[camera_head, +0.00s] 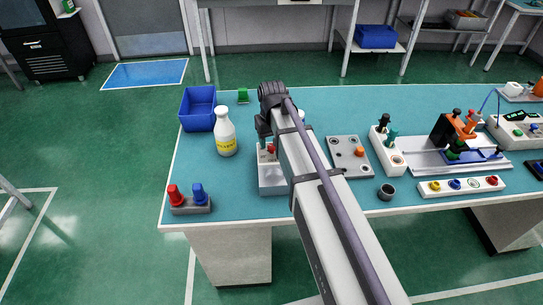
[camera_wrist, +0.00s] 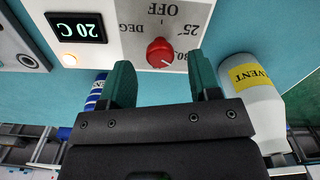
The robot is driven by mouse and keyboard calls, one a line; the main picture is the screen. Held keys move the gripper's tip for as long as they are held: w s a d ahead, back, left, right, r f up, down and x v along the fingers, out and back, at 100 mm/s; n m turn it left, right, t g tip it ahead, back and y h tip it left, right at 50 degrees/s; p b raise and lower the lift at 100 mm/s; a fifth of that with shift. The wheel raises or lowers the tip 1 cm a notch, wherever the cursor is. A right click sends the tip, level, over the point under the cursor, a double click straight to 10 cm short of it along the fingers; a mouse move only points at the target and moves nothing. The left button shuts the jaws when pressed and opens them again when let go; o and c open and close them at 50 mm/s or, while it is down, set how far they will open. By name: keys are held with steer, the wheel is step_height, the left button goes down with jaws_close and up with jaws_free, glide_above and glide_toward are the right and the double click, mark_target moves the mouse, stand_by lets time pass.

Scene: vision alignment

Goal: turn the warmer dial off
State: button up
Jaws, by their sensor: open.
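The warmer dial (camera_wrist: 160,52) is a red round knob on a light panel in the wrist view. A pale mark on it seems to point down and right, near a partly covered number, away from the word OFF above. In the head view the warmer (camera_head: 272,180) is a pale box partly hidden by my arm. My gripper (camera_wrist: 163,80) is open and empty, its green fingers apart, with the dial between and beyond their tips. Contact is not visible.
A white bottle with a yellow label (camera_head: 225,132) and a blue bin (camera_head: 198,108) stand left of the warmer. A red and blue pegged block (camera_head: 190,200) sits at the front left. A grey plate (camera_head: 348,155) lies right of my arm.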

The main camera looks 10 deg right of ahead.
step_height(320, 180, down, 2)
steer(key=shift+f+b, duration=0.15)
steer(key=shift+b, duration=0.3)
steer(key=shift+c, duration=0.3)
steer(key=c, duration=0.9)
steer(key=shift+o, duration=0.2)
